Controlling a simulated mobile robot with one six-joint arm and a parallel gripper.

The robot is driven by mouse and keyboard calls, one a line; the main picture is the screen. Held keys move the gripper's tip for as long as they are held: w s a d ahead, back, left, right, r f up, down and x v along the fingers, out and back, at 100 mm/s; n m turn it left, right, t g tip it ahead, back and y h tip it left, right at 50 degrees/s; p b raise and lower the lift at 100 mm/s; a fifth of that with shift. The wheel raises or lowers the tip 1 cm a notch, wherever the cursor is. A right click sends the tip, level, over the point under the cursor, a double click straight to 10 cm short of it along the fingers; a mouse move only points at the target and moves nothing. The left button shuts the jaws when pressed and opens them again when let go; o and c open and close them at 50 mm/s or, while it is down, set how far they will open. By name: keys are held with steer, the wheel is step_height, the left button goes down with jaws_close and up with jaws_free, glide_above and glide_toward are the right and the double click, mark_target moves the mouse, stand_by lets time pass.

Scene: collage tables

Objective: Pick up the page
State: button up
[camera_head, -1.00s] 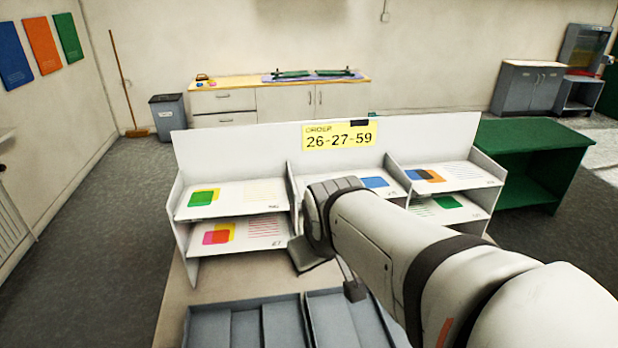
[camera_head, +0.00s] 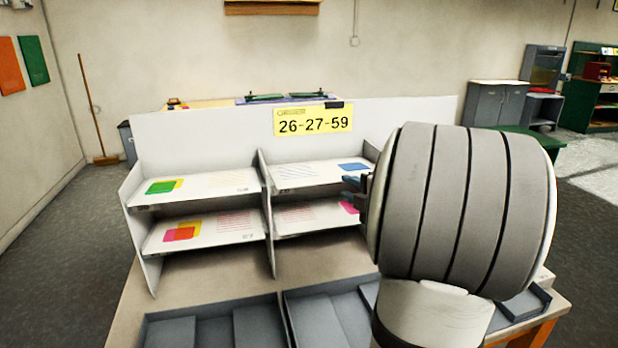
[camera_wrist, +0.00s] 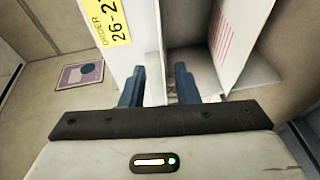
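Pages lie on the shelves of a white sorter (camera_head: 400,112). In the head view, a page with green and yellow squares (camera_head: 160,187) lies upper left, and one with orange, yellow and pink squares (camera_head: 182,232) lower left. A page with a blue patch (camera_head: 354,167) lies upper middle, and one with a pink patch (camera_head: 348,207) lower middle. The right column is hidden behind my arm. In the wrist view, my gripper (camera_wrist: 160,86) is open and empty, facing the sorter. A page with pink lines (camera_wrist: 225,32) shows right of its fingers.
A yellow sign (camera_head: 314,120) reading 26-27-59 is on the sorter's back panel. Grey trays (camera_head: 258,322) stand on the table in front. A green table (camera_head: 530,140) is partly hidden behind my arm. A purple-framed picture (camera_wrist: 80,75) shows at left in the wrist view.

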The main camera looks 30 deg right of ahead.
mark_target(332, 181)
steer(key=w, duration=0.4)
steer(key=w+f, duration=0.1)
steer(key=w, duration=0.2)
steer(key=shift+a, duration=0.35)
steer(key=shift+s, duration=0.1)
steer(key=shift+c, duration=0.5)
jaws_close()
